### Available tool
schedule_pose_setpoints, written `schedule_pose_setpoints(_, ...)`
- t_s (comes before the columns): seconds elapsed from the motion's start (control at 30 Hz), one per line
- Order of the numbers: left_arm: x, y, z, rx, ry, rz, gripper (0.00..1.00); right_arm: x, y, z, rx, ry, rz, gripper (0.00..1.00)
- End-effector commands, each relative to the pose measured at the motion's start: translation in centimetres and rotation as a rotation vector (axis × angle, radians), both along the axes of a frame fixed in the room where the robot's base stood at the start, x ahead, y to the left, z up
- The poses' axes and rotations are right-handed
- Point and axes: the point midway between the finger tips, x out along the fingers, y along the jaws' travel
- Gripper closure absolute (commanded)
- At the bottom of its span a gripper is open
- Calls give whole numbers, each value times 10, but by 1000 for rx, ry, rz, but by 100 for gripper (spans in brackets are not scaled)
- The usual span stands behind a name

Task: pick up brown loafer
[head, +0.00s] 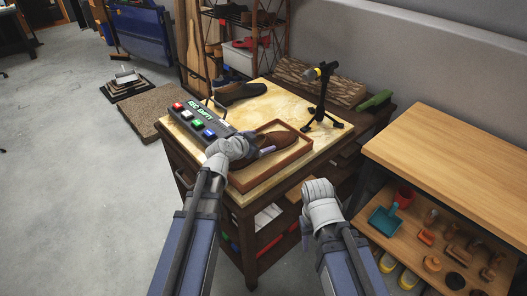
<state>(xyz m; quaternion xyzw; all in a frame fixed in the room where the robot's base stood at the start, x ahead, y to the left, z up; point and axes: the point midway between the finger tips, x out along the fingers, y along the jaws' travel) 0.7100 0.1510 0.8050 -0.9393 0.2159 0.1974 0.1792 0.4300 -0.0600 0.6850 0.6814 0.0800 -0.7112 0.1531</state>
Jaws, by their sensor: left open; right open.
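A brown loafer (283,140) lies in a shallow brown wooden tray (243,183) on the light tabletop of a dark wooden table. My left gripper (264,152) is open at the loafer's left end, over the tray. Its wrist hides part of the tray's left side, and I cannot tell whether its fingers touch the shoe. My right gripper (318,186) is in front of the table's right side, apart from the loafer. Its fingers are hidden behind its wrist.
A box with coloured buttons (198,121) is left of the tray. A dark shoe (240,93) lies behind it. A small black tripod (322,95) stands behind right, near a green brush (375,101). A wooden workbench (465,150) with a lower shelf of tools is at right.

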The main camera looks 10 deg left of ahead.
Motion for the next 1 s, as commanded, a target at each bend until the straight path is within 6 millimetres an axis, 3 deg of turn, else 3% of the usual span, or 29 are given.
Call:
schedule_pose_setpoints(0.23,3,-1,-1,-1,0,0,0,0,0,-1,0,0,0,50)
schedule_pose_setpoints(1.0,3,-1,-1,-1,0,1,87,0,0,-1,0,0,0,50)
